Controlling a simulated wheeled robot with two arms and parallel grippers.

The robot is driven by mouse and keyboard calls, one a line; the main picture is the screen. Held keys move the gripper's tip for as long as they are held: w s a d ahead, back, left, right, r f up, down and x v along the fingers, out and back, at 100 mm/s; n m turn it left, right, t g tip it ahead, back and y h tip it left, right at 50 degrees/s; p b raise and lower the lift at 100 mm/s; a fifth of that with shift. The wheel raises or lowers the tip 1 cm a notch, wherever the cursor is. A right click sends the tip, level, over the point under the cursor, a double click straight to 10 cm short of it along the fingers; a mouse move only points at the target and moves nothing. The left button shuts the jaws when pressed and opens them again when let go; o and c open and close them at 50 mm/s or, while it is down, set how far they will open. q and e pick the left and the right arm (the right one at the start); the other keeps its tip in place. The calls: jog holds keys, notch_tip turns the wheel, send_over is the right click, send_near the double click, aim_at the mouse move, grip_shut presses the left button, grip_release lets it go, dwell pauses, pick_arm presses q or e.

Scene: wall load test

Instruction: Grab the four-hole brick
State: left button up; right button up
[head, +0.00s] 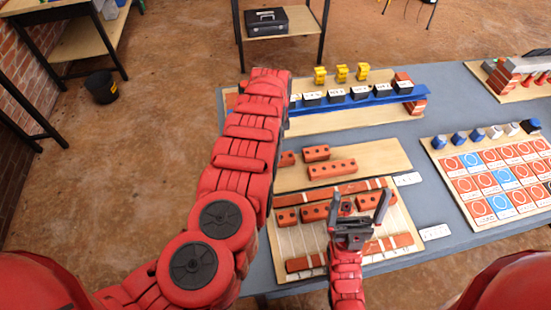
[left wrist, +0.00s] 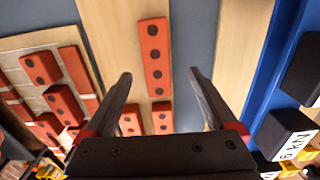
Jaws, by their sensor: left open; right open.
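The four-hole brick (head: 332,169) is a long orange-red block with dark holes on top. It lies flat on a plain wooden board (head: 385,150), and the left wrist view shows it whole (left wrist: 155,50). My left gripper (left wrist: 160,76) is open and empty; in the left wrist view the brick lies between and beyond its fingertips, apart from them. In the head view my left arm hides that gripper. My right gripper (head: 362,207) is open and empty over the lined board (head: 292,240), nearer me than the brick.
Shorter bricks (head: 316,153) lie beside it on the plain board. More bricks (head: 391,243) are on the lined board. A blue beam (head: 370,103) with dark labelled blocks stands behind. A board of red and blue tiles (head: 490,185) is at right.

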pick_arm(q)
jog(key=shift+f, duration=0.7)
jog(key=f, duration=0.4)
jog(key=shift+s+f, duration=0.25)
jog(key=shift+f, duration=0.15)
jog(key=shift+d+f, duration=0.1)
jog(key=shift+f, duration=0.2)
jog(key=shift+r, duration=0.1)
grip_shut()
